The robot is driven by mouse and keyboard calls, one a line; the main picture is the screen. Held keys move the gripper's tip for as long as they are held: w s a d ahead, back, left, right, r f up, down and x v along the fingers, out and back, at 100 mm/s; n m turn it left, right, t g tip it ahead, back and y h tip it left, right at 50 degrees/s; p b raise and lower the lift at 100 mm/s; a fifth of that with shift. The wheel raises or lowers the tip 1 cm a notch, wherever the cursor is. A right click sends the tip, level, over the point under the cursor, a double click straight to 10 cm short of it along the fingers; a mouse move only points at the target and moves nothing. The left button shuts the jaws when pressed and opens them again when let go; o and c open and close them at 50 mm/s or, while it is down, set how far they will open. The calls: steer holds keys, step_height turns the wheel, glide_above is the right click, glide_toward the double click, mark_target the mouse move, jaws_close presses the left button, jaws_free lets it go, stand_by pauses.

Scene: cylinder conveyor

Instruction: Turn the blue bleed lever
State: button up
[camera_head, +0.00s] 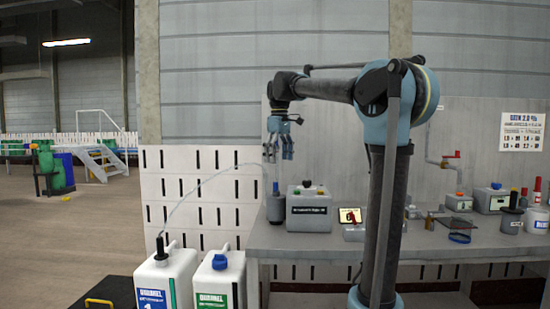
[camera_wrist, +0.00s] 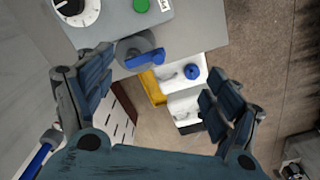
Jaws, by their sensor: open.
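The blue bleed lever (camera_wrist: 146,57) sits on a dark grey cylinder (camera_wrist: 126,46) at the bench's edge in the wrist view. In the head view, the same cylinder (camera_head: 276,208) stands at the left end of the bench, with the small blue lever (camera_head: 276,188) on top. My gripper (camera_head: 279,152) hangs fingers down above the cylinder, apart from it. In the wrist view my gripper (camera_wrist: 156,78) is open and empty, its fingers spread wide. The lever appears between the fingertips, nearer the left finger, and no contact shows.
A grey control box (camera_head: 309,208) stands right beside the cylinder on the bench (camera_head: 290,240). Two white jugs (camera_head: 165,283) stand lower, left of the bench, and a thin hose rises from one. More bottles and fittings occupy the bench's right side.

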mark_target(275, 183)
steer(key=shift+w+a+f, duration=0.2)
steer(key=shift+f, duration=1.5)
steer(key=shift+w+a+f, duration=0.15)
steer(key=shift+a+f, duration=0.1)
steer(key=shift+f, duration=1.4)
steer(key=shift+w+a+f, duration=0.2)
steer(key=shift+f, duration=1.5)
steer(key=shift+c, duration=0.3)
steer(key=shift+s, duration=0.1)
steer(key=c, duration=1.1)
steer(key=shift+c, duration=0.2)
steer(key=shift+o, duration=0.6)
steer(key=shift+s+f, duration=0.1)
steer(key=o, duration=0.4)
